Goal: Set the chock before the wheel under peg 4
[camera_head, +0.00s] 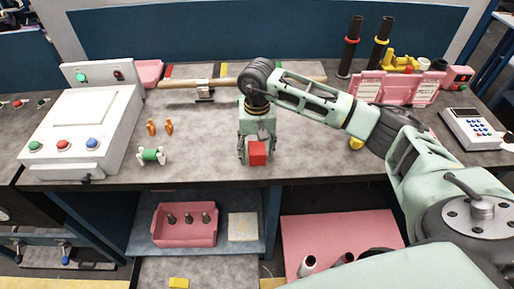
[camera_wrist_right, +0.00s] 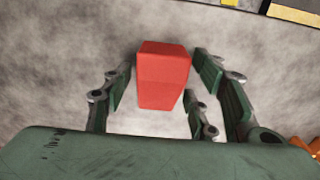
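A red block (camera_head: 257,153), the likely chock, is near the table's front edge, at the middle of the head view. In the right wrist view the red block (camera_wrist_right: 163,77) stands between the fingers of my right gripper (camera_wrist_right: 163,75). My right gripper (camera_head: 256,145) points down over it in the head view. Its fingers are spread to either side, with narrow gaps beside the block. Whether the block touches the table is hard to tell. I cannot make out a wheel under a numbered peg. My left gripper is not in view.
A white button box (camera_head: 85,130) stands at the left. A green spool with white ends (camera_head: 152,156) and orange pegs (camera_head: 152,127) lie near it. A wooden rod (camera_head: 185,84) crosses behind. Pink holders (camera_head: 400,88) and a keypad device (camera_head: 470,128) are at the right.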

